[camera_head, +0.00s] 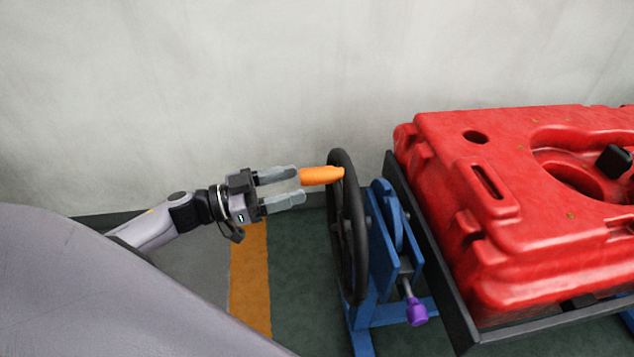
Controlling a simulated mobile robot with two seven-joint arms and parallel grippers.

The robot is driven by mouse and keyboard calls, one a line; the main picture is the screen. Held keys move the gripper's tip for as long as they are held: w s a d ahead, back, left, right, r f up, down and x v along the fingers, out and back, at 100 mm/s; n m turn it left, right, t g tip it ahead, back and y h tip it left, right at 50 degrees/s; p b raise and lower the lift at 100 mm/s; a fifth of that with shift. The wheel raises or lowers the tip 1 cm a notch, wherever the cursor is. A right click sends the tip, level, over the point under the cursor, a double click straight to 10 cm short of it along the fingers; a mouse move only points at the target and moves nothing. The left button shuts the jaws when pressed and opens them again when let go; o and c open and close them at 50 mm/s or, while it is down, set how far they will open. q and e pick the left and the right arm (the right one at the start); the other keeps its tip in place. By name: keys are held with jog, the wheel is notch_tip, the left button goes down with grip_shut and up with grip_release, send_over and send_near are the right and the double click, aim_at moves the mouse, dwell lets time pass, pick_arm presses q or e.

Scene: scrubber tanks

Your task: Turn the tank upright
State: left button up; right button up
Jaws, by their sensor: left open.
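The red tank (450,150) lies on its side in a dark frame (432,255) at the right, and the picture edge cuts it off. A black handwheel (359,250) stands at the left end of the blue stand (382,275). An orange handle (322,176) sticks out from the wheel's upper rim to the left. My left gripper (290,188) is open, just left of the handle, its fingers pointing right toward it. The fingertips are close to the handle's free end; I cannot tell whether they touch it. My right gripper is not in view.
A purple knob (416,311) sits on the stand right of the wheel. A plain grey wall (250,70) is behind. The green floor has an orange stripe (250,290). The space above the handle is clear.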

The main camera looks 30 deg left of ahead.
aim_at(342, 172)
pick_arm(q)
jog(key=shift+w+d+r+m+g+h, duration=0.25)
jog(key=shift+w+d+g, duration=0.2)
jog(key=shift+w+d, duration=0.3)
jog(key=shift+w+d+r+m+g+h, duration=0.2)
jog(key=shift+w+d+m+g, duration=0.15)
jog(key=shift+w+d, duration=0.4)
jog(key=shift+w+d+r+m+g+h, duration=0.15)
jog(key=shift+w+d+m+g+h, duration=0.1)
jog(key=shift+w+d+g, duration=0.45)
jog(key=shift+w+a, duration=0.1)
grip_shut()
